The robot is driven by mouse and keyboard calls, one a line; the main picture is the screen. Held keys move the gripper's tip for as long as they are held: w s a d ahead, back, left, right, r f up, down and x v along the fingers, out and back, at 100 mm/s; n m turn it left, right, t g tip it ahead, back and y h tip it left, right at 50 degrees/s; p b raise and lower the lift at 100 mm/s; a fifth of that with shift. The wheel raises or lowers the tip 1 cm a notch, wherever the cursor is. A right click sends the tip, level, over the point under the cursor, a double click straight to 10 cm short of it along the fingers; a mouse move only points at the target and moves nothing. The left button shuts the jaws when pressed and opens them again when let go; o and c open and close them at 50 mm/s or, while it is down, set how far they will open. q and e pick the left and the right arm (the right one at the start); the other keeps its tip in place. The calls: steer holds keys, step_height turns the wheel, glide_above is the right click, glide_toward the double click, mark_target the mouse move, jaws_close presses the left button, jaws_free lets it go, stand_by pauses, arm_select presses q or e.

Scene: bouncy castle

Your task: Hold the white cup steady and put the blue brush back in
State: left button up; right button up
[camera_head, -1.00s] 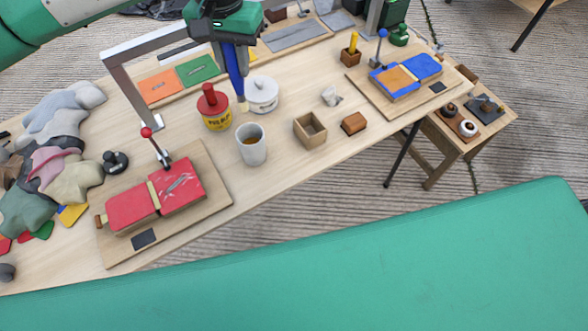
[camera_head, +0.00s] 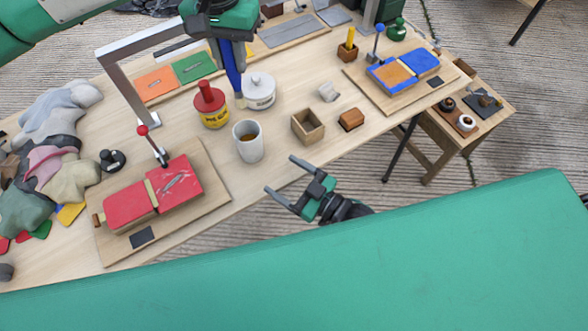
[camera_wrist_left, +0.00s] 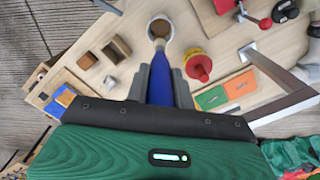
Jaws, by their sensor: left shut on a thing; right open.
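The white cup (camera_head: 247,153) stands upright on the wooden table, with something brownish inside; it also shows at the top of the left wrist view (camera_wrist_left: 150,31). My left gripper (camera_head: 231,52) is shut on the blue brush (camera_head: 233,76), which hangs tip down above the table, behind the cup in the head view. In the left wrist view the blue brush (camera_wrist_left: 168,88) points toward the cup, its pale tip overlapping the near rim. I cannot tell its height above the cup. My right gripper (camera_head: 281,174) is open and empty at the table's front edge, right of the cup.
A red-lidded yellow tin (camera_head: 211,107) and a white lidded pot (camera_head: 259,93) stand close behind the cup. A wooden box (camera_head: 307,127) and small brown block (camera_head: 351,119) lie to the right. A red padded board (camera_head: 152,196) lies at left, near a metal frame (camera_head: 128,86).

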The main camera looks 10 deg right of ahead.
mark_target(259, 150)
arm_select(q)
steer(key=shift+s+r, duration=0.1)
arm_select(e)
steer(key=shift+w+d, duration=0.75)
arm_select(q)
steer(key=shift+a, duration=0.1)
arm_select(e)
steer(key=shift+w+a+m, duration=0.2)
steer(key=shift+w+m, duration=0.1)
steer(key=shift+w, duration=0.05)
steer(key=x, duration=1.1)
steer(key=shift+f, duration=0.25)
steer(key=c, duration=1.1)
arm_select(q)
steer(key=shift+f+m, duration=1.2)
steer(key=shift+f, duration=1.1)
arm_select(e)
steer(key=shift+c, duration=0.2)
arm_select(q)
steer(key=shift+f, duration=1.75)
